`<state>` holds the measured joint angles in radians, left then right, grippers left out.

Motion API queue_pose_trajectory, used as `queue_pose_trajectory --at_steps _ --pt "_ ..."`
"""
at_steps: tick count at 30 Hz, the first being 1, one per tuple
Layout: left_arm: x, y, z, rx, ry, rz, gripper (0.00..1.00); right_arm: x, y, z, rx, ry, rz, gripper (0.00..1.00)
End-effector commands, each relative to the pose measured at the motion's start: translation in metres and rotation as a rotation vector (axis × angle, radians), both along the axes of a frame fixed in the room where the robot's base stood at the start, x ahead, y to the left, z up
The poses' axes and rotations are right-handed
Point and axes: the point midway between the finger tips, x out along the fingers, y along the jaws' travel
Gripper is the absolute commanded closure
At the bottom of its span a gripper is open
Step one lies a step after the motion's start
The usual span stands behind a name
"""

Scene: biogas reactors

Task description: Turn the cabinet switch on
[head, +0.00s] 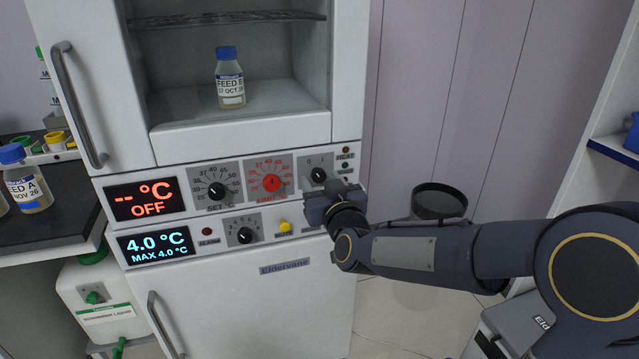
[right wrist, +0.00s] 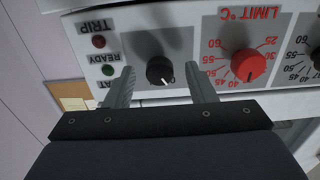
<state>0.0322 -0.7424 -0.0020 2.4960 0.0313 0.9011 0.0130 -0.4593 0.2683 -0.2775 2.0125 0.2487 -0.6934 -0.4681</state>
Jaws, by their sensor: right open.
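The cabinet switch (head: 318,174) is a small black knob with 0 and 1 marks, at the right end of the cabinet's upper control panel. It shows in the right wrist view (right wrist: 160,70) with a white pointer line. My right gripper (head: 325,187) is open in front of the panel. In the right wrist view its two fingers (right wrist: 158,78) lie one on each side of the knob, with gaps to both; I cannot tell whether the tips touch the panel. The upper display (head: 145,198) reads "--°C OFF" in red. My left gripper is not in view.
The red limit dial (head: 271,183) is just left of the switch, with a black set dial (head: 217,190) further left. Below are a yellow mute button (head: 284,226) and a black knob (head: 245,235). A bottle (head: 230,78) stands inside the cabinet. A dark bin (head: 438,201) stands right.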

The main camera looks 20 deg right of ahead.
Motion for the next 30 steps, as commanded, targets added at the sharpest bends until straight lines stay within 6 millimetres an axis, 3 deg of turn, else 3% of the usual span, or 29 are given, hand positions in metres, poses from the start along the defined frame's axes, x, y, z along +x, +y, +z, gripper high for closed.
queue_pose_trajectory --at_steps 4,12,22,30 --pt "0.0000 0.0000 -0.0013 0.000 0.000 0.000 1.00 0.0098 0.0003 -0.0005 0.000 0.001 0.000 0.50" --pt "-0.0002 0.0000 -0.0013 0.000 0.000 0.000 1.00 0.0107 0.0003 -0.0002 0.001 0.001 0.000 0.51" --pt "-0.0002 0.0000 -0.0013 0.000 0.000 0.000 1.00 0.0105 0.0004 -0.0002 0.001 0.001 0.001 0.94" --pt "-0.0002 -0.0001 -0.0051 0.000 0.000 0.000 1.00 0.0105 0.0003 -0.0014 0.030 0.002 0.000 0.94"
